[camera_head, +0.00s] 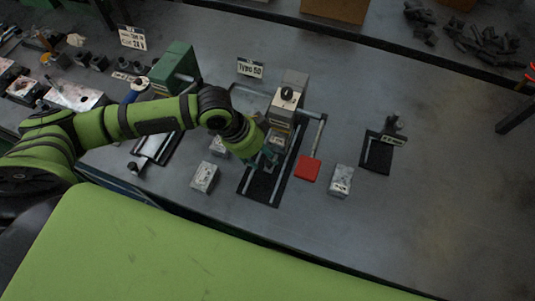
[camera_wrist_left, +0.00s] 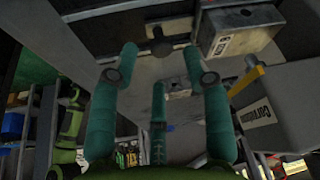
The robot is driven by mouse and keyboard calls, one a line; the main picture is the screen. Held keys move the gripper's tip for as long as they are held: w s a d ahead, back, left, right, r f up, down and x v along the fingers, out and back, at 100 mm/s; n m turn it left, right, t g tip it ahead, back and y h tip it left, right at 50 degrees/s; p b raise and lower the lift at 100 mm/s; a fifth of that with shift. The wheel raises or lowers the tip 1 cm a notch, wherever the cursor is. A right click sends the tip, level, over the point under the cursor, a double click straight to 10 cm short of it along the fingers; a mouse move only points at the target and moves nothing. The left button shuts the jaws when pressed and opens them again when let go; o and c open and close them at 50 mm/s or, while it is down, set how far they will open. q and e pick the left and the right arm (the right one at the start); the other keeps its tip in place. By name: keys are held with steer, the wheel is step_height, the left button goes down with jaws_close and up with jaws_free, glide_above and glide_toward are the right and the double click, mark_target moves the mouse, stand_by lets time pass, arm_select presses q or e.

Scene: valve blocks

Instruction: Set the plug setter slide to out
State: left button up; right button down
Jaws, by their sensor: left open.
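A fixture with a black base and two light rails (camera_head: 247,187) stands in the middle of the bench in the head view, behind it a grey upright block (camera_head: 294,78). A pale block with a black round knob (camera_head: 287,94) sits at the far end of the rails. I cannot read which part is marked as the plug setter slide. My left gripper (camera_head: 266,158) is over the rails, nearer than the knob. In the left wrist view its teal fingers (camera_wrist_left: 158,70) are spread, with nothing between them. A dark knob (camera_wrist_left: 160,44) shows beyond the fingertips. My right gripper is not in view.
A red pad (camera_head: 308,169) lies right of the rails. Loose grey blocks stand at left (camera_head: 205,177) and right (camera_head: 341,181). A small black-based fixture (camera_head: 377,154) is farther right, a green machine (camera_head: 174,68) at left.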

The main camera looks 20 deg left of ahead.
mark_target(269, 162)
arm_select(q)
steer(key=x, duration=0.3)
steer(key=shift+w+f, duration=0.1)
steer(key=shift+w, duration=0.1)
jaws_close()
